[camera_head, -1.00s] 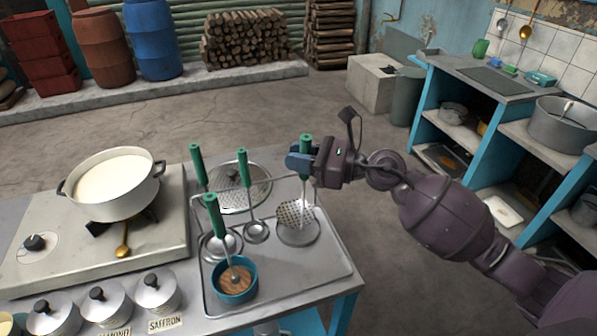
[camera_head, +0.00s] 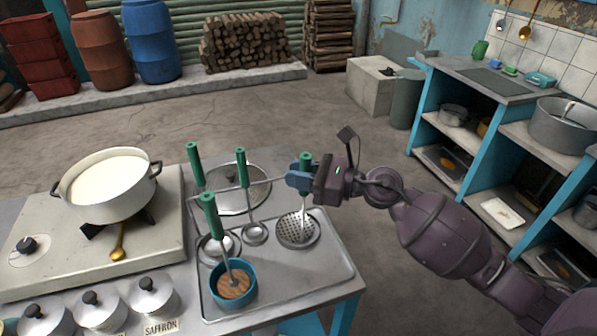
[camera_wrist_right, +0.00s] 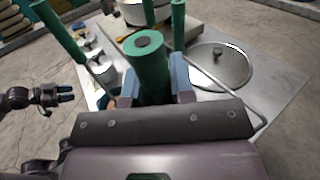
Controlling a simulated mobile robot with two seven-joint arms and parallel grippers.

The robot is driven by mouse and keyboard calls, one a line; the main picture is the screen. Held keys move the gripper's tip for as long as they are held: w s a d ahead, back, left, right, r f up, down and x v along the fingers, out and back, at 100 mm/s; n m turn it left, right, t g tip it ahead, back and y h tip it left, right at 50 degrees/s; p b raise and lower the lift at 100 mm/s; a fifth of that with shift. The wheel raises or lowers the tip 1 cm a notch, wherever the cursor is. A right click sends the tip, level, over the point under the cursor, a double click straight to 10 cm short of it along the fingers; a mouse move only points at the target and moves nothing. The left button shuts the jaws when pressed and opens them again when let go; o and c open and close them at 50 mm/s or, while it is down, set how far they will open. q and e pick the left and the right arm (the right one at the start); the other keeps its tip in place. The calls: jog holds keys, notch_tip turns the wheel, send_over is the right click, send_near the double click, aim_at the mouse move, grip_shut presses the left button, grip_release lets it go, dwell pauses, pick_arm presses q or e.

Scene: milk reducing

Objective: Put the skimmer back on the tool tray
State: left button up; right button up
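The skimmer, with a green handle and a round perforated disc (camera_head: 296,231), is upright at the right side of the metal tool tray (camera_head: 335,262). Its disc appears to be on or just above the tray surface. My right gripper (camera_head: 302,178) is around the skimmer's handle, which stands between the blue fingers in the right wrist view (camera_wrist_right: 148,72). The handle appears gripped, with part of the fingers hidden behind it. My left gripper (camera_wrist_right: 65,93) shows small at the left of the right wrist view; its opening is unclear.
Two ladles (camera_head: 254,232) and a blue cup (camera_head: 233,289) with a green-handled tool stand on the tray, left of the skimmer. A wire rail and a round lid (camera_head: 240,198) are behind. The milk pot (camera_head: 107,187) is on the stove at left.

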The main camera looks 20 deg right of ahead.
jog(key=o, duration=0.4)
pick_arm(q)
jog(key=shift+w, duration=0.15)
pick_arm(e)
jog(key=shift+o, duration=0.2)
pick_arm(q)
jog(key=shift+r, duration=0.1)
pick_arm(e)
jog(key=shift+s+d+r+p, duration=0.1)
jog(key=shift+d+r+p, duration=0.15)
jog(key=shift+r+p, duration=0.25)
pick_arm(q)
jog(key=shift+w+d+f+b, duration=0.1)
jog(key=shift+f+b, duration=0.4)
jog(key=shift+b, duration=0.65)
pick_arm(e)
jog(key=v, duration=1.1)
jog(key=shift+s+d, duration=0.15)
jog(key=shift+s, duration=0.05)
pick_arm(q)
jog(key=shift+w, duration=0.15)
